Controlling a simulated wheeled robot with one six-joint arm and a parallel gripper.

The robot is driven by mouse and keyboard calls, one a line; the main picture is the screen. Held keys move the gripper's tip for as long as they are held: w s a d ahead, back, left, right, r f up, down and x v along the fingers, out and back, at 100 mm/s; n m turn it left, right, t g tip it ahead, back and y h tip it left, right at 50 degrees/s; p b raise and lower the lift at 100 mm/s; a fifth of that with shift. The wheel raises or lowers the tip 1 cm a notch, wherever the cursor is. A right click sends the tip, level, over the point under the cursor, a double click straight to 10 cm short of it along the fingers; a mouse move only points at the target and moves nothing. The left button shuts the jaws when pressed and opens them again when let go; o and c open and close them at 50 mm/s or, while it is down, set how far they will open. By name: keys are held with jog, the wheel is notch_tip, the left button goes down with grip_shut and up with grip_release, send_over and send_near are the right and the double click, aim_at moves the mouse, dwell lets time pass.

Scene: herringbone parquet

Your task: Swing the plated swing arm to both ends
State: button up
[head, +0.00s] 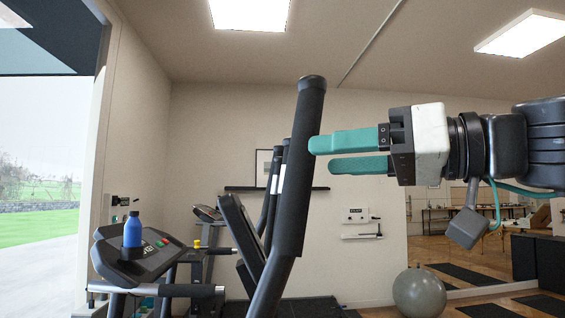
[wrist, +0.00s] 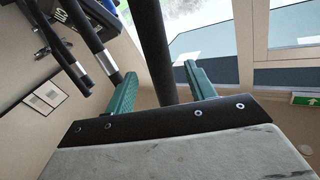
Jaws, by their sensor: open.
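A tall swing arm (head: 291,190) with a thick black grip stands upright, slightly tilted, at the centre of the head view. My gripper (head: 320,155) comes from the right at the height of this grip, its teal fingers apart and pointing left. The upper finger's tip overlaps the grip's right edge; the lower finger ends just right of it. In the wrist view the black grip (wrist: 155,45) runs between the open fingers (wrist: 162,88). Contact cannot be told. A thinner arm with a white plate-like band (head: 282,178) stands behind; its band also shows in the wrist view (wrist: 107,62).
An exercise-machine console (head: 150,257) with a blue bottle (head: 132,231) stands at the left. A grey exercise ball (head: 419,293) lies on the floor at the right. White fixtures (head: 355,215) are on the back wall.

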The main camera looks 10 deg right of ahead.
aim_at(287, 161)
jog(key=x, duration=0.7)
jog(key=shift+w+a, duration=0.2)
jog(key=shift+a, duration=0.05)
jog(key=shift+f, duration=0.1)
jog(key=shift+c, duration=0.3)
grip_shut()
jog(key=shift+d, duration=0.1)
